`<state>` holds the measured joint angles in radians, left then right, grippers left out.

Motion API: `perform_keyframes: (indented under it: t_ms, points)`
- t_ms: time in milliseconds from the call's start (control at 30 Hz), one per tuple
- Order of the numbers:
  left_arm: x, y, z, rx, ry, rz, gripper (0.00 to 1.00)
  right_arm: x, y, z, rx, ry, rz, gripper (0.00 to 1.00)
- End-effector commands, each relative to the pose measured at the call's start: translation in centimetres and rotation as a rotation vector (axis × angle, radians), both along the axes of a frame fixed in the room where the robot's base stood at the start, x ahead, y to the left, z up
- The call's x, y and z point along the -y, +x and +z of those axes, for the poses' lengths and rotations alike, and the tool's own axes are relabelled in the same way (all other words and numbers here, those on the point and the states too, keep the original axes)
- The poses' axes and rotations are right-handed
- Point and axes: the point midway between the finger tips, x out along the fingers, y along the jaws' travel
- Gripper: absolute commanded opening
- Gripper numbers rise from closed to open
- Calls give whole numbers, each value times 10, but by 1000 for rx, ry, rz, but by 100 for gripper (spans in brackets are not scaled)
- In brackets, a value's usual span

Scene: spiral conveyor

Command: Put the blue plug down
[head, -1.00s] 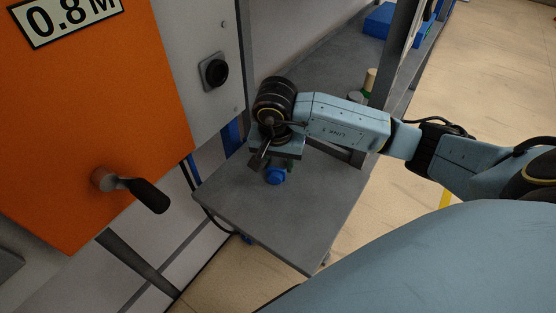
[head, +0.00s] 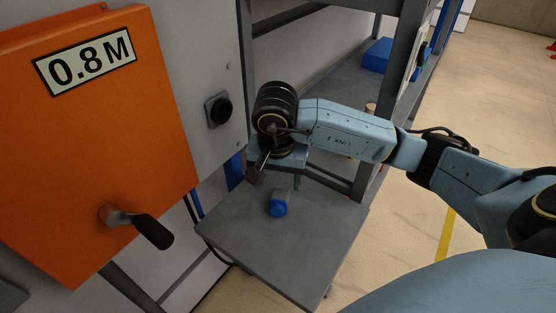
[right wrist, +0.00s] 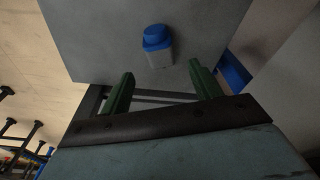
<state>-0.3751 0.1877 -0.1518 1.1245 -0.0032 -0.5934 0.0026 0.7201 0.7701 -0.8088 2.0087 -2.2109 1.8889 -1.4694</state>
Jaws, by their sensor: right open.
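The blue plug (head: 278,207), with a blue cap and a grey body, lies on the small grey shelf (head: 285,245) in the head view. It also shows in the right wrist view (right wrist: 157,40), on the same grey surface. My right gripper (right wrist: 160,75) is open, with its two green fingers apart and nothing between them. The plug is a short way beyond the fingertips, clear of them. In the head view the right gripper is mostly hidden behind its own wrist, just behind the plug. My left gripper is not in view.
An orange box (head: 95,140) marked 0.8 M with a black-handled crank (head: 140,225) stands at the left. A grey panel with a black round socket (head: 218,110) is beside it. A blue block (head: 377,55) lies on the bench behind. The shelf's front is clear.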

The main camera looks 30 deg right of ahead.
Motion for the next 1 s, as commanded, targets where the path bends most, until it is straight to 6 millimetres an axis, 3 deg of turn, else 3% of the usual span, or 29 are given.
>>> perform_keyframes:
  t_ms: [100,300,1000]
  points:
    - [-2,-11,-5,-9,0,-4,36,-2,-1,25,4,-1,0,63]
    - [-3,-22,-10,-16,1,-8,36,-4,-4,44,-1,-1,-1,63]
    - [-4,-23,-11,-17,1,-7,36,-4,-5,46,-1,-1,-1,63]
